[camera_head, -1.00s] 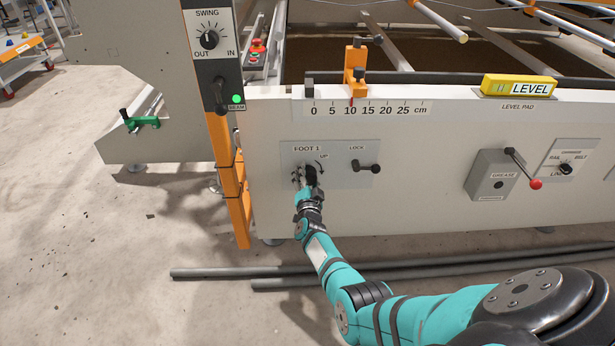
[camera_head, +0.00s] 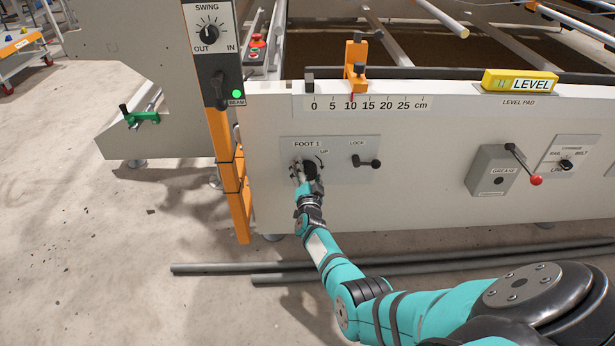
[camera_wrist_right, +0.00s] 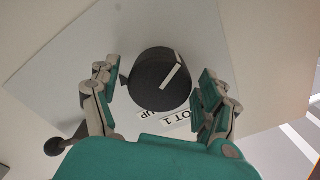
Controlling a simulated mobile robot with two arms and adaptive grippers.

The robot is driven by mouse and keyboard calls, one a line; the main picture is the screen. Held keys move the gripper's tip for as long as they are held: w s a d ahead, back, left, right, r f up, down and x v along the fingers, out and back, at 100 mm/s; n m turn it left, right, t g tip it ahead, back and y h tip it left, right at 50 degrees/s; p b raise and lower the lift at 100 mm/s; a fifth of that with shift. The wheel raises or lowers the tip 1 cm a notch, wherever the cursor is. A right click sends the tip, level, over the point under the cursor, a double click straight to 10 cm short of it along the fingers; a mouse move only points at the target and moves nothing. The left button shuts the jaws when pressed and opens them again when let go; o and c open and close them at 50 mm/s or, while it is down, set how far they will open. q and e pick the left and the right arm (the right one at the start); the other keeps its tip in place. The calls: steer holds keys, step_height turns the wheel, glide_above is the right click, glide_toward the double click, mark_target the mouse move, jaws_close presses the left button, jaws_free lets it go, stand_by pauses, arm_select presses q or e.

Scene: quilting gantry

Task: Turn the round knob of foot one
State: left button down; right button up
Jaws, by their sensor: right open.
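The round black knob of foot one (camera_head: 310,169) sits on a grey plate (camera_head: 340,150) marked FOOT 1 and UP. In the right wrist view the knob (camera_wrist_right: 158,80) shows a white pointer line and lies between the two fingers. My right gripper (camera_head: 303,176) is at the knob; in the right wrist view the gripper (camera_wrist_right: 158,90) is open, with a gap on the left of the knob and the right finger closer to it. I cannot tell whether a finger touches. My left gripper is not in view.
A black LOCK lever (camera_head: 367,163) is right of the knob on the same plate. A grease box with a red-tipped lever (camera_head: 492,170) is farther right. An orange post (camera_head: 233,185) stands left. Grey pipes (camera_head: 400,262) lie on the floor below.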

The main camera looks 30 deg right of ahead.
steer(key=v, duration=0.7)
steer(key=shift+s, duration=0.25)
steer(key=shift+a, duration=0.15)
